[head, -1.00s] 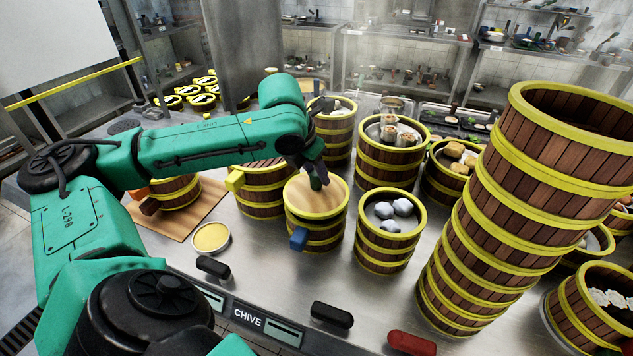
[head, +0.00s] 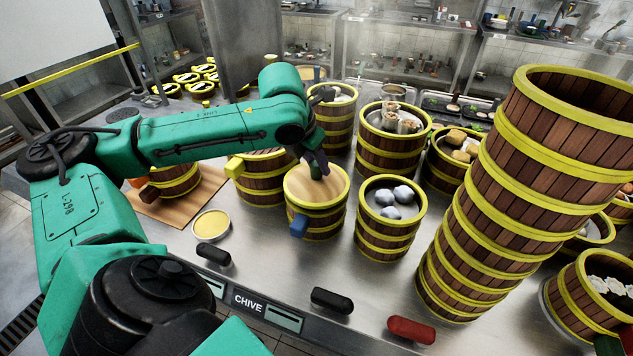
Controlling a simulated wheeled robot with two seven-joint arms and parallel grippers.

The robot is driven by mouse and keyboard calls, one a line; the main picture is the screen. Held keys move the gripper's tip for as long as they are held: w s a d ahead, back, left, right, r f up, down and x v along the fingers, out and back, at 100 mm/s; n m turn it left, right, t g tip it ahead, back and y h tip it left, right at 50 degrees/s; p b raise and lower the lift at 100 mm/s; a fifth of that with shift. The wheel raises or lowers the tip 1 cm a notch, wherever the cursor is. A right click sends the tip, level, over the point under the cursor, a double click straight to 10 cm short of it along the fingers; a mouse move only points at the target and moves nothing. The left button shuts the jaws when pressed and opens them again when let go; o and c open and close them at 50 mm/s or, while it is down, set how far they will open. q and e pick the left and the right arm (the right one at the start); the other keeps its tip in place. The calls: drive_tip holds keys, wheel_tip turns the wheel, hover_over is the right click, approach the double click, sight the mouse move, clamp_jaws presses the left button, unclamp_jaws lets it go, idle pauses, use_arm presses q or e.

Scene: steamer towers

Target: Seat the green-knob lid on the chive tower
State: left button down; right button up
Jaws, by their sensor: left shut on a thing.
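My left gripper (head: 317,170) comes down from above on the lid (head: 330,190) and is shut on its knob, which the fingers mostly hide. The lid is a pale wooden disc with a yellow rim. It lies over the top of a short brown steamer tower (head: 322,224) with yellow bands and a blue tab on its front. I cannot tell whether the lid is fully flush all round. A CHIVE label (head: 248,302) is on the counter's front edge, left of and in front of this tower. My right gripper is not in view.
A tall leaning-looking steamer stack (head: 490,215) stands to the right. An open steamer with white buns (head: 388,226) is close on the right, and a steamer with a yellow tab (head: 262,182) close on the left. Black (head: 331,300) and red (head: 411,330) handles line the front.

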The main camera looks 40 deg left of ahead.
use_arm(q)
drive_tip(key=shift+f+b, duration=0.4)
drive_tip(key=shift+f, duration=0.4)
drive_tip(key=shift+c, duration=2.3)
unclamp_jaws()
drive_tip(key=v, duration=1.4)
drive_tip(key=shift+r+p, duration=0.3)
drive_tip(key=shift+p, duration=0.15)
drive_tip(key=shift+s+d, duration=0.1)
